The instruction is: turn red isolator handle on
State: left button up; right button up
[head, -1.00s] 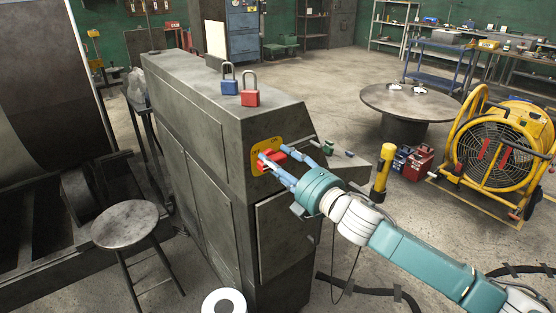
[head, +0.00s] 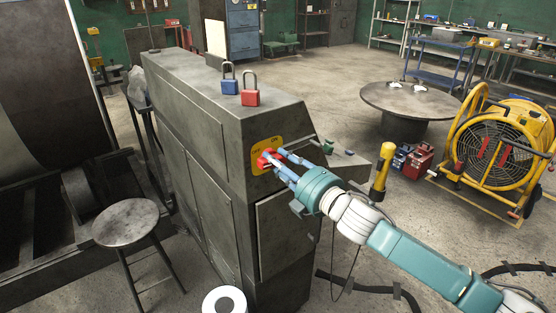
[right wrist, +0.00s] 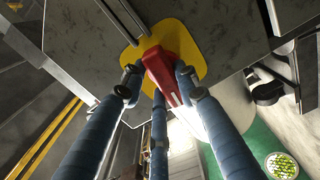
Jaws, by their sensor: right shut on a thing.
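The red isolator handle (head: 263,161) sits on a yellow plate (head: 256,152) on the sloped end face of the grey machine cabinet. My right gripper (head: 275,156) reaches it from the right and is shut on it, its blue fingers covering part of the handle. In the right wrist view the red handle (right wrist: 163,70) lies between the fingers (right wrist: 160,82), with its white-marked end pointing down and slightly right over the yellow plate (right wrist: 192,45). My left gripper is not in view.
A blue padlock (head: 229,83) and a red padlock (head: 250,93) stand on the cabinet top (head: 195,85). A yellow-topped post (head: 383,170) is right of my wrist. A stool (head: 125,222) stands at the left, a yellow fan (head: 495,150) at the right.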

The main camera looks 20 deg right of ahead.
jog(key=shift+w+d+f+m+p, duration=0.15)
jog(key=shift+m+p, duration=1.15)
jog(key=shift+m, duration=1.45)
jog(key=shift+s+f+m+p, duration=0.15)
jog(key=shift+m+p, duration=1.1)
jog(key=shift+m, duration=1.45)
jog(key=shift+w+d+f+m+p, duration=0.15)
jog(key=shift+m+p, duration=1.15)
jog(key=shift+m, duration=1.45)
jog(key=o, duration=1.2)
jog(key=v, duration=1.2)
jog(key=shift+r, duration=0.1)
